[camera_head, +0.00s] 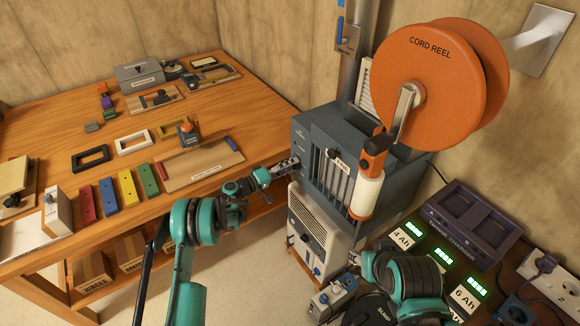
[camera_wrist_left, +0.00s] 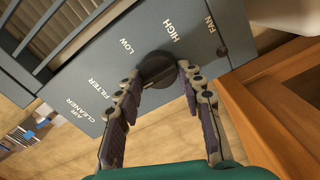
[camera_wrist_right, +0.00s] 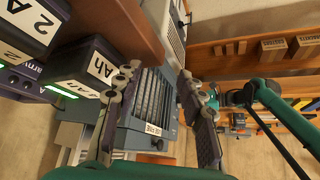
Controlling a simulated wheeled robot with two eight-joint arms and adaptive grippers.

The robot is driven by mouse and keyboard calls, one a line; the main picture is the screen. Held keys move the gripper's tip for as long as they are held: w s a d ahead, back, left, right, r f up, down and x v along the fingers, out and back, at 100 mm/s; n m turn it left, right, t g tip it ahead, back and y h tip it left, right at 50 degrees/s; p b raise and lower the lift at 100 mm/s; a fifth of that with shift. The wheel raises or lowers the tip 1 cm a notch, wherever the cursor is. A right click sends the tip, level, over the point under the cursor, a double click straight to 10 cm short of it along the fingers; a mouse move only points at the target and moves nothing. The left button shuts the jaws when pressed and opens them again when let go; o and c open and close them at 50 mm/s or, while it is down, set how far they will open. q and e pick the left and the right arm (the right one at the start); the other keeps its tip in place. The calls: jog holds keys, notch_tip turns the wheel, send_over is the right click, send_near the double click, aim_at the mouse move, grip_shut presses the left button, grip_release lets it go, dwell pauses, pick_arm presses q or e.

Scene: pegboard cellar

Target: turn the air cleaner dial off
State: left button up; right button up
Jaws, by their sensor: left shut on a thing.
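The air cleaner (camera_head: 312,148) is a blue-grey box with a slatted front, standing at the wood bench's right end. Its dark round dial (camera_wrist_left: 157,68) sits on a side panel lettered LOW, HIGH, FAN, FILTER and AIR CLEANER. My left gripper (camera_head: 288,166) is at that panel, its fingers on either side of the dial and closed on it. The fingers partly cover the dial, and I cannot tell its pointer setting. In the head view the gripper hides the dial. My right gripper (camera_wrist_right: 157,82) is open and empty, with the air cleaner beyond its fingers.
An orange cord reel (camera_head: 428,85) hangs above the air cleaner. A white slatted unit (camera_head: 310,235) stands below it. A dark charger (camera_head: 465,222) and battery packs with green lights crowd the right bench. The wood bench (camera_head: 240,105) at left holds coloured blocks, frames and boards.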

dwell(0.5)
pick_arm(q)
jog(key=o, duration=1.1)
jog(key=shift+o, duration=0.2)
jog(key=v, duration=1.2)
jog(key=shift+f, duration=0.1)
